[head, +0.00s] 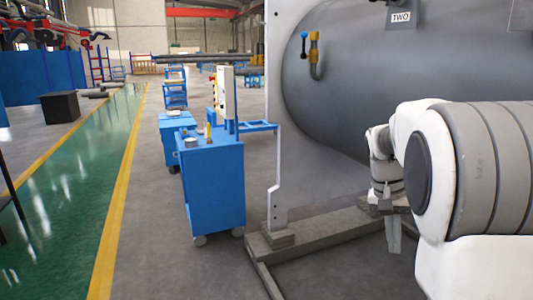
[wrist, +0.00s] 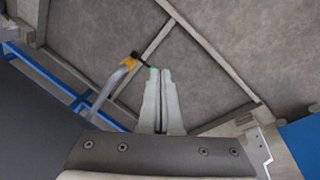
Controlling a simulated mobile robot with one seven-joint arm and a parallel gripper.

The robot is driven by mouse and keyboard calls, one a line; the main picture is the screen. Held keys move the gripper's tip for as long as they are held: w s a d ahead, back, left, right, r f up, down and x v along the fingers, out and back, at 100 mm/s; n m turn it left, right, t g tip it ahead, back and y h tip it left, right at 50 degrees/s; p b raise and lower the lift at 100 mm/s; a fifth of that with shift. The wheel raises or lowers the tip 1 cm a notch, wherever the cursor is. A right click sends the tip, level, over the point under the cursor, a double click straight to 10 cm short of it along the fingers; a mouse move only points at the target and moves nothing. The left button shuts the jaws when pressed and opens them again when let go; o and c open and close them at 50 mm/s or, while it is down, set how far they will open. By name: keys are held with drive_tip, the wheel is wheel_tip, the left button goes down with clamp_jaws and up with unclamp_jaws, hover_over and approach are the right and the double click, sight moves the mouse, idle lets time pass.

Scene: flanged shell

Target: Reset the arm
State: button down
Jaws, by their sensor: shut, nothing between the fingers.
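My arm (head: 465,170) is white and grey and fills the right side of the head view, in front of the large grey shell. My gripper (head: 394,250) hangs down at the far end of the arm, beside the shell's lower side. In the wrist view, my gripper (wrist: 159,72) has its two pale fingers together, with nothing between them. The fingers point away over a grey floor (wrist: 215,28) with beams on it.
The grey shell (head: 375,75) has a white flange (head: 278,110) and a bent pipe with a yellow fitting (head: 314,36), and it stands over a floor frame (head: 325,225). A bent pipe with a yellow end (wrist: 126,66) shows near my fingers. A blue cart (head: 213,180) stands left of the flange.

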drive_tip(key=s+a+r+n+t+y+p, duration=0.1)
drive_tip(key=s+a+r+n+t+p, duration=0.1)
drive_tip(key=s+a, duration=0.4)
drive_tip(key=s+a+r+n+t+y+p, duration=0.1)
drive_tip(key=s+a+r+n+t+p, duration=0.2)
drive_tip(key=s, duration=1.2)
drive_tip(key=a+r+n+t, duration=0.1)
drive_tip(key=a+r, duration=0.2)
drive_tip(key=a, duration=0.1)
drive_tip(key=shift+a+r+n+y, duration=0.3)
drive_tip(key=shift+n, duration=0.1)
